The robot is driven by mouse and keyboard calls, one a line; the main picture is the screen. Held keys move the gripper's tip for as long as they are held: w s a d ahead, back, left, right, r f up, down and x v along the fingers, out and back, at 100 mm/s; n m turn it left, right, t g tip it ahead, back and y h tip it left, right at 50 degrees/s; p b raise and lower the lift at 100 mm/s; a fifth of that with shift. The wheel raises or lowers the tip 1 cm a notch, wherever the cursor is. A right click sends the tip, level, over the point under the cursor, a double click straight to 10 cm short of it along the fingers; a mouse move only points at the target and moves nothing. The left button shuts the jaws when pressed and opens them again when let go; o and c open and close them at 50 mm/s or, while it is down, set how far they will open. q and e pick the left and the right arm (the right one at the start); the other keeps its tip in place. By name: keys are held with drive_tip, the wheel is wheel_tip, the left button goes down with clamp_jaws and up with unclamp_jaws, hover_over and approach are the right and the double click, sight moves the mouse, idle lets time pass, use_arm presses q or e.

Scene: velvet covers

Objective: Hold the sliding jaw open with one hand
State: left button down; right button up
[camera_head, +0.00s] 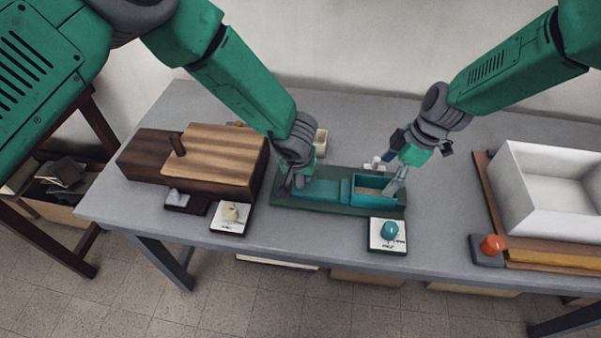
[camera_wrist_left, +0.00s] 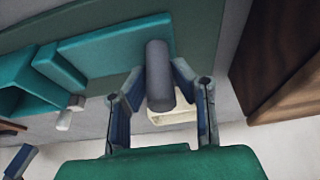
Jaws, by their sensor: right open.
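A teal sliding jaw (camera_head: 322,192) lies on a dark green base (camera_head: 335,206) at the table's middle. To its right is an open-topped teal box (camera_head: 374,198) with a pale inside. The jaw also shows in the left wrist view (camera_wrist_left: 115,50), with a grey cylindrical handle (camera_wrist_left: 158,75) at its end. My left gripper (camera_head: 295,186) is at the jaw's left end. In the left wrist view its fingers (camera_wrist_left: 158,85) close on the handle from both sides. My right gripper (camera_head: 398,184) is open and empty at the box's right end, pointing down.
A wooden block (camera_head: 205,160) with a peg stands on the left. A white bin (camera_head: 545,195) and red button (camera_head: 491,245) are at right. The table right of the base is clear.

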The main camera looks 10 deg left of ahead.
drive_tip(key=shift+a, duration=0.15)
use_arm(q)
drive_tip(key=shift+a, duration=0.15)
drive_tip(key=shift+a, duration=1.5)
drive_tip(key=shift+w+r, duration=0.1)
use_arm(e)
drive_tip(key=shift+o, duration=0.6)
